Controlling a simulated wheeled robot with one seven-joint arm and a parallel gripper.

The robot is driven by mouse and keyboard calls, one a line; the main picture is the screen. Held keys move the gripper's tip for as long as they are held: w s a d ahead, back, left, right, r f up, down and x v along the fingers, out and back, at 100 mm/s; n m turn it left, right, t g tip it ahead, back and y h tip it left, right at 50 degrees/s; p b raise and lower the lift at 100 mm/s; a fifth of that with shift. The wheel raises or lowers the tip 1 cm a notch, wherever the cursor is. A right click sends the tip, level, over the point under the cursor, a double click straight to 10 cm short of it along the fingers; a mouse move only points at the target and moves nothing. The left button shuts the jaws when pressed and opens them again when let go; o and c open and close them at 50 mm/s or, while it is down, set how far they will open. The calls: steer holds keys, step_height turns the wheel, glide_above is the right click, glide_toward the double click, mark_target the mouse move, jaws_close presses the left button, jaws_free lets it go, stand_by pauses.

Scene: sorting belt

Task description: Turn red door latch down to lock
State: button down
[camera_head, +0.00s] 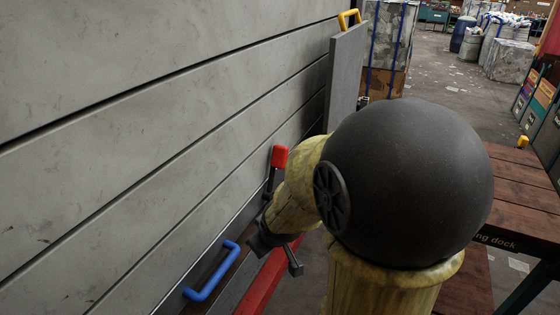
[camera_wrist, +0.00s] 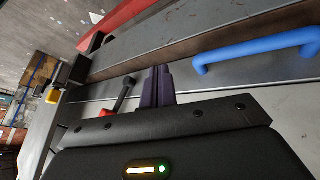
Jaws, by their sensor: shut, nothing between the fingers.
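The red door latch shows in the head view as a red grip (camera_head: 279,157) standing up on a black lever beside the grey slatted panel. In the wrist view its black lever (camera_wrist: 121,97) and red grip lie just left of my fingers, with a small gap. My gripper (camera_wrist: 158,70) has its two dark fingers together, with nothing between them. It does not appear to touch the latch. In the head view my wrist and dark gripper body (camera_head: 262,240) are just below the latch; the fingertips are hard to make out there.
A blue handle (camera_head: 211,271) is fixed low on the panel; it also shows right of my fingers in the wrist view (camera_wrist: 255,47). A red bar (camera_head: 265,284) runs below. A grey upright board with a yellow handle (camera_head: 349,18) stands beyond the latch. A wooden bench (camera_head: 525,180) is at right.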

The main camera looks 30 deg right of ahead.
steer(key=w+d+r+n+t+b, duration=0.1)
steer(key=w+d+r+n+t, duration=0.7)
steer(key=d+r+n, duration=0.1)
steer(key=shift+w+r+n, duration=0.2)
steer(key=shift+r+n, duration=0.4)
steer(key=shift+r, duration=0.2)
steer(key=p, duration=0.2)
glide_toward(275, 154)
steer(key=w+a, duration=0.3)
steer(key=w+d, duration=0.1)
steer(key=d+f+p, duration=0.1)
steer(key=shift+w+d+f, duration=0.2)
steer(key=shift+w+d, duration=0.1)
steer(key=shift+w, duration=0.1)
steer(key=shift+w+d+f, duration=0.3)
steer(key=shift+d, duration=0.05)
steer(key=shift+w+p, duration=0.15)
steer(key=shift+p, duration=0.45)
